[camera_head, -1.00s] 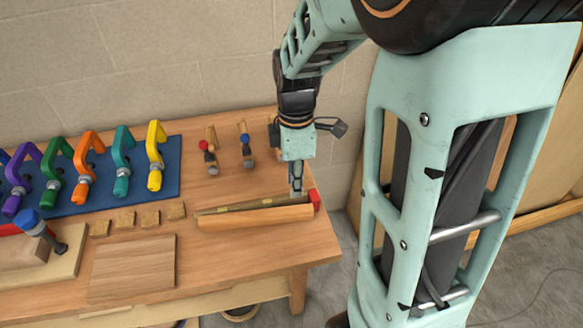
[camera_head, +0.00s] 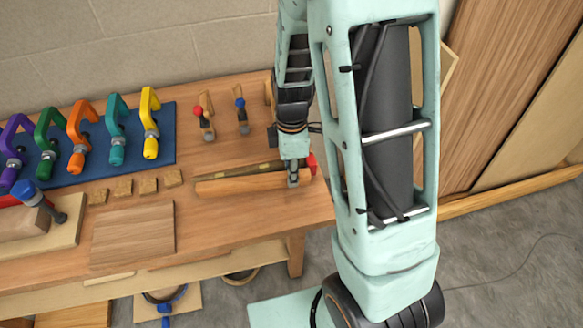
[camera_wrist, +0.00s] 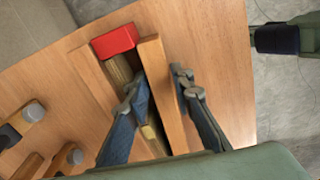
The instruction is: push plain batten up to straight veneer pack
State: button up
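The plain batten (camera_head: 240,186) is a light wooden bar along the front of the bench's right part, and it shows in the wrist view (camera_wrist: 163,85). The straight veneer pack (camera_head: 232,172) is a darker thin strip with yellowish patches just behind it, with a narrow gap in the wrist view (camera_wrist: 119,69). A red block (camera_wrist: 115,41) stands at the pack's end. My gripper (camera_wrist: 159,88) points down with fingers apart on either side of the batten, one between batten and pack. I cannot tell if either finger touches the batten.
Another wooden strip (camera_wrist: 88,72) lies along the pack's far side. Two small clamps (camera_head: 242,118) lie behind. Several coloured clamps (camera_head: 115,145) stand on a blue mat at left. Small wooden blocks (camera_head: 147,186) and a flat board (camera_head: 132,235) lie left of the batten. The bench's right edge is close.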

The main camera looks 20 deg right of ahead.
jog(key=shift+c, duration=0.2)
grip_shut()
jog(key=shift+w+a, duration=0.1)
